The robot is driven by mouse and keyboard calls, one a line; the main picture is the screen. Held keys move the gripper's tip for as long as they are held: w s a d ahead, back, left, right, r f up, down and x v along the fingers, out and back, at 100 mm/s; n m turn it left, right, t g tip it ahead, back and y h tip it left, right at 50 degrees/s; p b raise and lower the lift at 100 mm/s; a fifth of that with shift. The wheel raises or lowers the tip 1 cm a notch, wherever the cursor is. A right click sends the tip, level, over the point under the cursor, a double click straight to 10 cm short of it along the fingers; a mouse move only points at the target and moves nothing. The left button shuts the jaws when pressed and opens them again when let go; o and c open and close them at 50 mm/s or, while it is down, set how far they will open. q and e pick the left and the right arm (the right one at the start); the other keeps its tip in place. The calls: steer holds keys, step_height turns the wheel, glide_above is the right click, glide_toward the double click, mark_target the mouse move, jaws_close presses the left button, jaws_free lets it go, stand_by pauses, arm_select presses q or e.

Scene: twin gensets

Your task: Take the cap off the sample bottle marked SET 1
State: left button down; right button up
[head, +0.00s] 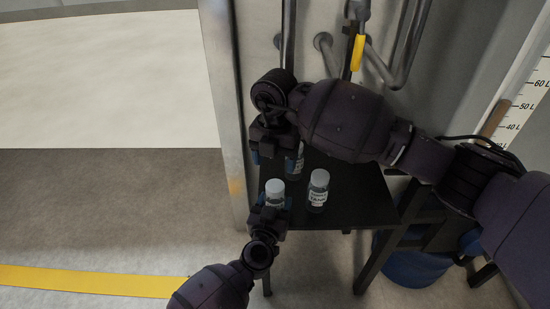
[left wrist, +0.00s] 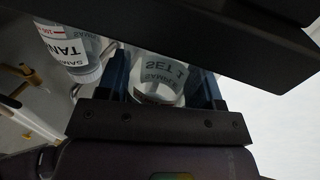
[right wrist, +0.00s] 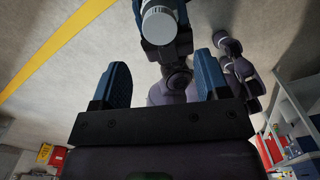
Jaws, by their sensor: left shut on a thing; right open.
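My right gripper (head: 272,155) is open and empty, above and behind that bottle in the head view. The right wrist view shows the white cap (right wrist: 158,25) beyond the tips of the open fingers, apart from them.
A TANK bottle (head: 318,190) stands just right of the held one on the black table (head: 350,208). Another bottle (head: 295,164) is partly hidden behind my right gripper. Pipes with a yellow handle (head: 357,53) rise behind. A blue drum (head: 415,265) is below right.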

mark_target(275, 185)
steer(key=m, duration=0.5)
steer(key=shift+f, duration=4.05)
steer(key=shift+c, duration=0.2)
